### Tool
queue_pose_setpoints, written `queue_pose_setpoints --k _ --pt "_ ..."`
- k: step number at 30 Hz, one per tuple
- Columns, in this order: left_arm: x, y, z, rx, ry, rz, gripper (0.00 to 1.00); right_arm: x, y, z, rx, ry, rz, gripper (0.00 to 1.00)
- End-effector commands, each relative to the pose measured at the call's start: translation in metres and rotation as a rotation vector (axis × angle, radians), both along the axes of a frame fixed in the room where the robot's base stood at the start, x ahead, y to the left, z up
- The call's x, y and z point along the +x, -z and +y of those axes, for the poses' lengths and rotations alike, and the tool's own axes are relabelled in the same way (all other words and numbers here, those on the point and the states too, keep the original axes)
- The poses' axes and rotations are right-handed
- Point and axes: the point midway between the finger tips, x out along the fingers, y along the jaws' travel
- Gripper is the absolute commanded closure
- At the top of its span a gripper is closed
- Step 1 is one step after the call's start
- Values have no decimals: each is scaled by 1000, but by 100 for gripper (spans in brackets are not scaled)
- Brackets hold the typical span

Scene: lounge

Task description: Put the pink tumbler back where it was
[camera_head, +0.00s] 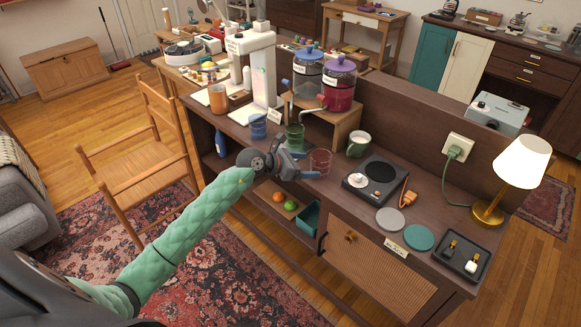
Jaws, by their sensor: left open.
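The pink tumbler (321,162), clear and reddish, stands upright on the dark wood sideboard (322,194). My left gripper (302,165) reaches in from the left and is open, just left of the tumbler. Its fingers point towards the tumbler, and I cannot tell whether they touch it. A green tumbler (294,137) stands behind the gripper, partly hidden by it. A blue tumbler (258,128) stands further left. My right gripper is not in view.
Behind stand a wooden riser (346,127) with two drink dispensers (340,88) and a white machine (262,70). To the right are a green mug (358,144), a black hot plate (377,178), round coasters (419,238), a tray (461,259) and a lamp (521,162).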

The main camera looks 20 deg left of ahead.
Motion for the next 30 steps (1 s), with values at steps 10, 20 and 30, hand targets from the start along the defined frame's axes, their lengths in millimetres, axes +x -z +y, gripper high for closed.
queue_pose_setpoints --k 10,20,30 --pt "-34 -16 31 1 0 0 19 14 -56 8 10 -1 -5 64" --pt "-47 -21 24 -118 -15 2 19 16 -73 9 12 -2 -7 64" --pt "-74 -4 -7 -981 -300 105 19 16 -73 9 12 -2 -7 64"
